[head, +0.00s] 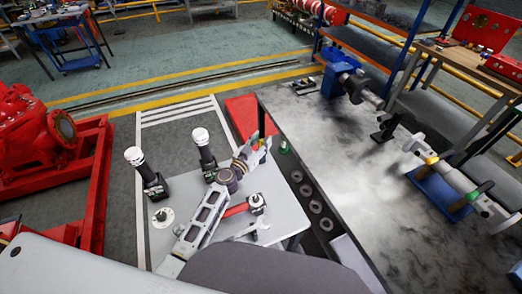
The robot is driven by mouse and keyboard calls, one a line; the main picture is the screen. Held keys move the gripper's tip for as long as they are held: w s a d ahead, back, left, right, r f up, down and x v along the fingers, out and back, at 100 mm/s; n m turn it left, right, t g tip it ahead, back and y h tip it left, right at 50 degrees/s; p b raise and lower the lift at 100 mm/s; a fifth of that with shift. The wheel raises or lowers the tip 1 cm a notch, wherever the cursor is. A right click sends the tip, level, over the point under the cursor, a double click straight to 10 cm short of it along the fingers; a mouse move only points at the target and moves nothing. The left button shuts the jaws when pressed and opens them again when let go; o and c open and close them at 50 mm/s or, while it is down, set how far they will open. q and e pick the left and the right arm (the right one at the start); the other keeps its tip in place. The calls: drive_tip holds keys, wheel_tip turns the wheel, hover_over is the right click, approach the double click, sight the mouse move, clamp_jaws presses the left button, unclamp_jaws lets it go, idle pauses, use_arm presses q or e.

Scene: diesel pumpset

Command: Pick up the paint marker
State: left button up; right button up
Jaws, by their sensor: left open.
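A small upright green-topped item (283,147), which looks like the paint marker, stands at the far right corner of the light grey side table (272,184). It is too small to make out its details. My left gripper (264,143) is at the end of the grey arm that reaches over this table. Its jaws are open, just left of the green-topped item and apart from it in the picture. The jaws are small here, and I cannot tell their height over the table. My right gripper is not in view.
A red-handled hammer (235,210), a wrench (249,231), a white disc (162,217) and two black tools with white tops (135,156) (202,138) lie around my left arm. A red pump (35,125) stands left.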

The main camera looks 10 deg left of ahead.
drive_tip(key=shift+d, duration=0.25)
use_arm(q)
drive_tip(key=shift+c, duration=0.9)
clamp_jaws()
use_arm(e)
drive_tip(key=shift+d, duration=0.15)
